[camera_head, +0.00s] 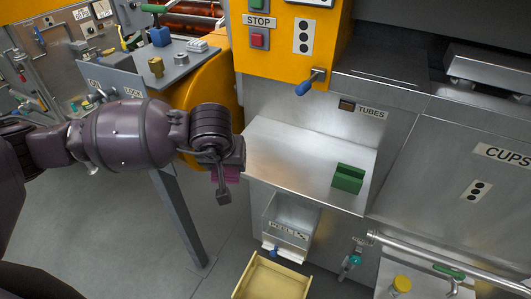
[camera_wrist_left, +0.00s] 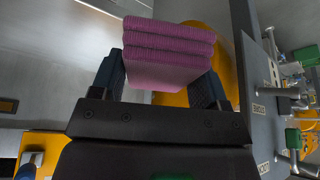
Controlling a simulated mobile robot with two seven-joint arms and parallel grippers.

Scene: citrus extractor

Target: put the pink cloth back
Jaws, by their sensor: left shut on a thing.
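The pink cloth (camera_wrist_left: 168,42) is a folded, layered stack between the two dark fingers of my left gripper (camera_wrist_left: 160,78) in the left wrist view. My left gripper is shut on it. In the head view my left gripper (camera_head: 225,188) hangs in the air, just left of a steel shelf. There only a small pink bit of the cloth (camera_head: 234,174) shows; the rest is hidden behind the gripper. My right gripper is not in view.
The steel shelf (camera_head: 300,158) holds a green block (camera_head: 348,178) at its right; its left and middle are bare. Below are a peel bin (camera_head: 290,217) and a yellowish crate (camera_head: 270,280). A grey bench (camera_head: 178,68) stands at the back left. A blue-tipped lever (camera_head: 305,87) juts out above the shelf.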

